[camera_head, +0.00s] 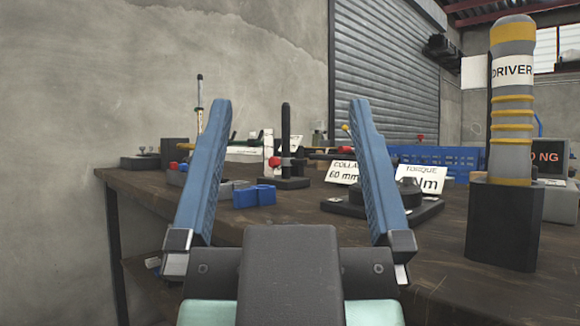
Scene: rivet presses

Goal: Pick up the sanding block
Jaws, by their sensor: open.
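My gripper (288,104) is in the foreground, its two long blue fingers pointing up and spread wide apart. It is open, with nothing held between the fingers. Beyond it, between the fingers in the picture, a small blue block-like object (254,196) lies on the dark wooden bench (300,214), apart from the gripper. I cannot tell for sure whether this is the sanding block; no other thing is clearly recognisable as one. My fingers and gripper body hide parts of the bench.
A black stand with a red knob (287,160) stands behind the blue object. White COLLAR (342,172) and TORQUE (422,178) signs are by a black base plate (420,212). A tall DRIVER tool (512,120) stands in a dark holder at right. A blue crate (436,158) is behind.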

